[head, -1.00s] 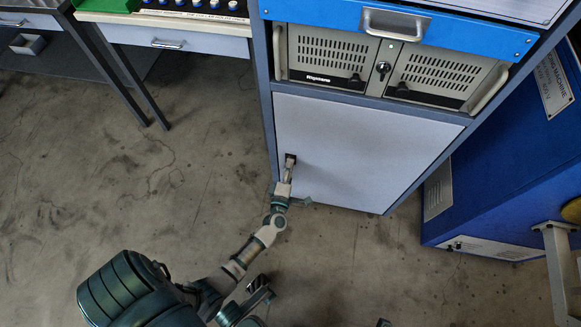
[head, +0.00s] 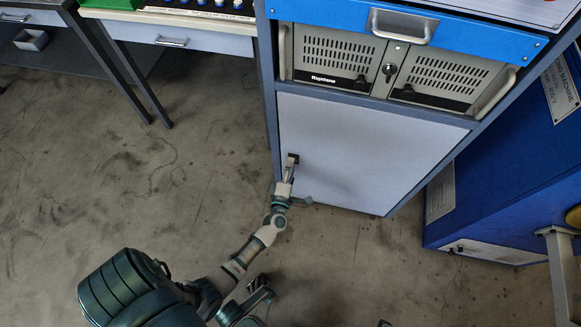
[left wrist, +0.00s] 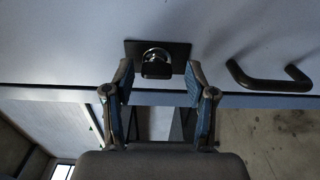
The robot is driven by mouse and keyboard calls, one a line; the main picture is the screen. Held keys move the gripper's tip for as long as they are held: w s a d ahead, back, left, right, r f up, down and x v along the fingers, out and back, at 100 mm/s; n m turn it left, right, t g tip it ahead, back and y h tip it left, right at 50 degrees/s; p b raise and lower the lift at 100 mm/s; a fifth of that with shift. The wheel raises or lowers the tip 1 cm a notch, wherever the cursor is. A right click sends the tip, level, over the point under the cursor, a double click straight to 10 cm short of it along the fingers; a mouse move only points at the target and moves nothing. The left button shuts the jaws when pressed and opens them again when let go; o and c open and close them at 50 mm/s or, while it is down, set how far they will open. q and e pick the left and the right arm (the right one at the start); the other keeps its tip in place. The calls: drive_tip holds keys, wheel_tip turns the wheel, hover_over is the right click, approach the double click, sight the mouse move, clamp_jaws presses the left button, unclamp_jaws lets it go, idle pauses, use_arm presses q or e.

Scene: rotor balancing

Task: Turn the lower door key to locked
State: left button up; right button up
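The lower door (head: 365,150) is a pale grey panel, and it looks closed. Its key (left wrist: 156,67) has a dark head and a silver collar on a black plate (left wrist: 180,50) in the left wrist view. In the head view the lock plate (head: 293,157) is small, near the door's left edge. My left gripper (head: 291,166) reaches up to it from below. In the left wrist view its two fingers (left wrist: 160,80) are apart, one on each side of the key, with a gap to it on both sides. I cannot tell the key's exact angle. My right gripper is not identifiable.
A black bar handle (left wrist: 268,80) is on the door, right of the key in the left wrist view. Above the door is a grey vented unit (head: 390,68) with its own lock. A blue machine (head: 510,180) stands right. Open floor (head: 150,200) lies left.

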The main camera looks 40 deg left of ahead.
use_arm(q)
drive_tip(key=shift+d, duration=0.1)
drive_tip(key=shift+s+d, duration=0.15)
drive_tip(key=shift+s, duration=0.05)
drive_tip(key=v, duration=1.1)
drive_tip(key=shift+s, duration=0.25)
